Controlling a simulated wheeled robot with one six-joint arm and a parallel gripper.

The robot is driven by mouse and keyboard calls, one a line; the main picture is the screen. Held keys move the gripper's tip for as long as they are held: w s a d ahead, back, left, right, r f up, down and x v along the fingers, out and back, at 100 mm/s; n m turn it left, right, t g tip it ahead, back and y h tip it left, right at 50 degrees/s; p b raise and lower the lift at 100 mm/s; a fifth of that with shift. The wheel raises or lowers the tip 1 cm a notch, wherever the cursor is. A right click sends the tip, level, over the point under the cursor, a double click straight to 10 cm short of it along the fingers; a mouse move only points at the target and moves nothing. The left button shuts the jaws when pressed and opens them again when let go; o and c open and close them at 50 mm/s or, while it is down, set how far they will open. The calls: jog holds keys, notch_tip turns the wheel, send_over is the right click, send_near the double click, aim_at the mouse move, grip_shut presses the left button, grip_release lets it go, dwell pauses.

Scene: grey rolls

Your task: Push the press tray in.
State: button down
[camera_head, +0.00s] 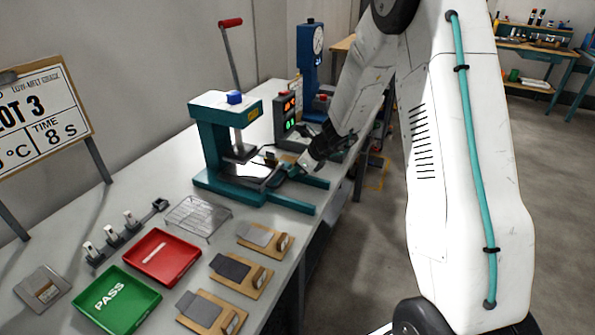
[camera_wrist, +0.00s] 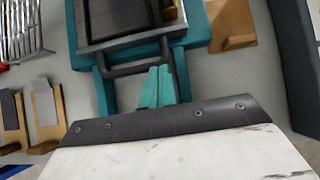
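The teal press (camera_head: 208,150) stands on the bench with a red-knobbed lever rising behind it. Its press tray (camera_head: 243,169) is a flat metal plate sticking out at the front between the teal base rails. In the wrist view the tray (camera_wrist: 105,24) has a dark loop handle (camera_wrist: 135,69) facing me, and a dark, yellow-edged piece shows at the top edge. My gripper (camera_wrist: 159,86) has its teal fingers together, with tips at the handle bar; I cannot tell whether they touch it. In the head view my gripper (camera_head: 291,171) is low at the tray's front.
A control box with lit displays (camera_head: 285,115) and a blue dial gauge (camera_head: 311,60) stand behind the press. A wire rack (camera_head: 198,216), red tray (camera_head: 162,257), green PASS tray (camera_head: 117,300) and several wooden boards (camera_head: 242,272) lie nearer on the bench.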

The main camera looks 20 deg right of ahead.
jog(key=shift+a, duration=0.15)
jog(key=s+d, duration=0.2)
jog(key=shift+s+d+r, duration=0.2)
jog(key=shift+d+r, duration=0.15)
jog(key=shift+r, duration=0.05)
jog(key=v, duration=1)
jog(key=s+a+r+n+g+h, duration=0.1)
jog(key=s+a+r+n, duration=0.3)
jog(key=s+n, duration=0.5)
jog(key=s+a+r+n+g+h, duration=0.2)
jog(key=s+r+n, duration=0.4)
jog(key=s, duration=0.8)
jog(key=s+a+r+n+g+h, duration=0.1)
jog(key=s+a+r+n, duration=0.4)
jog(key=s+n, duration=0.7)
jog(key=shift+s+a+n+h, duration=0.25)
jog(key=shift+a+n+h, duration=0.15)
jog(key=shift+h, duration=0.2)
